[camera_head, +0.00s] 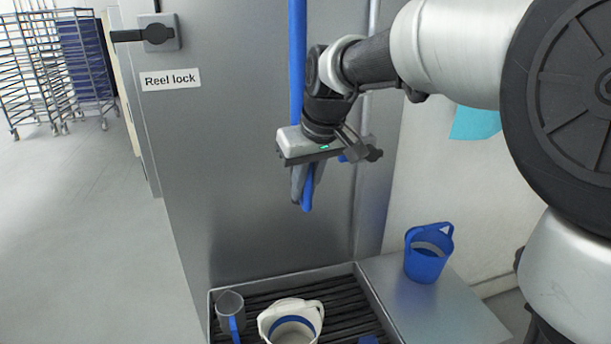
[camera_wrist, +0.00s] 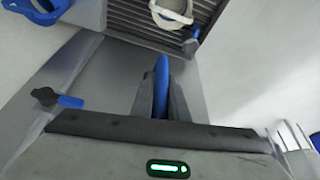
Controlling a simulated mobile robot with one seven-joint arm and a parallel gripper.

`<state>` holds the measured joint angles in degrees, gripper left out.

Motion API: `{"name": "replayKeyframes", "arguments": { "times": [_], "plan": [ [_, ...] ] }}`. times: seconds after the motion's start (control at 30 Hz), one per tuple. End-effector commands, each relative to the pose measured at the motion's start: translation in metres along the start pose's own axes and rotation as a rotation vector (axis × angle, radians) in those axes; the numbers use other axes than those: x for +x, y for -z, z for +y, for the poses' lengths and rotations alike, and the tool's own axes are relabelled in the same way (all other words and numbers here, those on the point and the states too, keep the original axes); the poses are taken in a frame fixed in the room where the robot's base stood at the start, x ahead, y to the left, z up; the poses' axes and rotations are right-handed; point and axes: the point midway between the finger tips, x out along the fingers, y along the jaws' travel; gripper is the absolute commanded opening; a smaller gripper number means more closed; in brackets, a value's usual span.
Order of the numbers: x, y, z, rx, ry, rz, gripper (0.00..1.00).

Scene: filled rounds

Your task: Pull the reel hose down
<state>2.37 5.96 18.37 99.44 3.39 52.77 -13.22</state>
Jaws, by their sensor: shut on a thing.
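The blue reel hose (camera_head: 297,60) hangs down in front of the grey metal panel in the head view. My gripper (camera_head: 307,188) is shut on the hose near its lower end, and a short blue end shows just below the fingers. In the wrist view the blue hose (camera_wrist: 161,85) sits between the two dark fingers of my gripper (camera_wrist: 162,100). The body of my gripper hides part of the hose. The black reel lock lever (camera_head: 140,35) is at the upper left, above a label reading "Reel lock", and points left.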

Motion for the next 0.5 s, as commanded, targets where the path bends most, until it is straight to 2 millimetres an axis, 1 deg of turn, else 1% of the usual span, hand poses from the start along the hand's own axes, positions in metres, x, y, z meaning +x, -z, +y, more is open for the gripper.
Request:
{"name": "replayKeyframes", "arguments": {
  "times": [0.03,0.3,0.5],
  "plan": [
    [0.021,-0.010,0.000,-0.001,0.001,-0.005,0.00],
    [0.097,-0.042,0.000,-0.001,0.002,-0.009,0.00],
    [0.143,-0.062,0.000,-0.001,0.002,-0.010,0.00]
  ]
}}
